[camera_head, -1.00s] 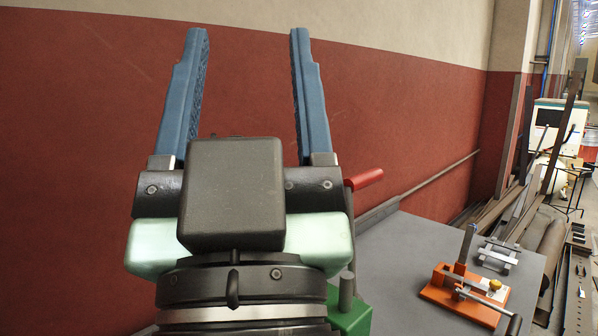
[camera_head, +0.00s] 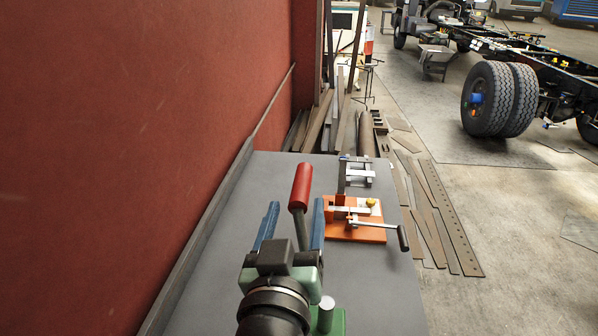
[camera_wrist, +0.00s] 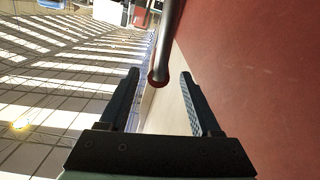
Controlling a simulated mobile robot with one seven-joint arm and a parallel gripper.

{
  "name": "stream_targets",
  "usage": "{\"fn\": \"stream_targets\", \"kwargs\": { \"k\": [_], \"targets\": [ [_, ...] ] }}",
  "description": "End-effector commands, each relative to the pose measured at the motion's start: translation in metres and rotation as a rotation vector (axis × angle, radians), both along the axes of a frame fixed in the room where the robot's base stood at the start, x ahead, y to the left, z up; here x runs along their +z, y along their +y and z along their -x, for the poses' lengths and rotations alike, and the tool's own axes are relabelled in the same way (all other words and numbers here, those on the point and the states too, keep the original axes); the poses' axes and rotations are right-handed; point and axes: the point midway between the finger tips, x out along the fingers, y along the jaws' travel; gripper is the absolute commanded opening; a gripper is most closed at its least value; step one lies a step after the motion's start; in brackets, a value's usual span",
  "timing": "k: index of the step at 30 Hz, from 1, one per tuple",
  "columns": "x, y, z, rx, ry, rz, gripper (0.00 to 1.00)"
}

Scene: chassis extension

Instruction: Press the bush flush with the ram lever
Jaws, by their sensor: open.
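The ram lever's red handle (camera_head: 301,187) stands up on a grey rod at the near part of the bench in the head view. Below it is the green press (camera_head: 325,320) with a round grey post, largely hidden by my arm. My gripper (camera_head: 295,204) is open, its blue fingers pointing up on either side of the lever in the picture. In the wrist view a grey rod with a red round end (camera_wrist: 158,79) shows between the open fingers (camera_wrist: 160,74), apparently beyond them and not gripped. I cannot make out the bush.
An orange fixture with a crank handle (camera_head: 355,232) stands on the grey bench (camera_head: 385,290), right of my gripper. A grey clamp-like fixture (camera_head: 357,172) stands behind it. The red wall (camera_head: 130,150) runs close along the left. Metal bars lie on the floor beyond the bench.

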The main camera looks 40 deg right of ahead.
Motion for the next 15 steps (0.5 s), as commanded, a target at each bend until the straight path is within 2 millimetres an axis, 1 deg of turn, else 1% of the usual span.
{"fn": "stream_targets", "kwargs": {
  "k": [1, 6, 9, 15],
  "targets": [
    [0.005, -0.009, -0.007, -0.003, 0.0, 0.0, 0.64],
    [0.004, -0.032, -0.027, -0.001, 0.0, 0.0, 0.64],
    [0.003, -0.042, -0.036, 0.0, 0.0, 0.0, 0.64],
    [0.001, -0.052, -0.045, 0.002, -0.001, 0.0, 0.64]
  ]
}}
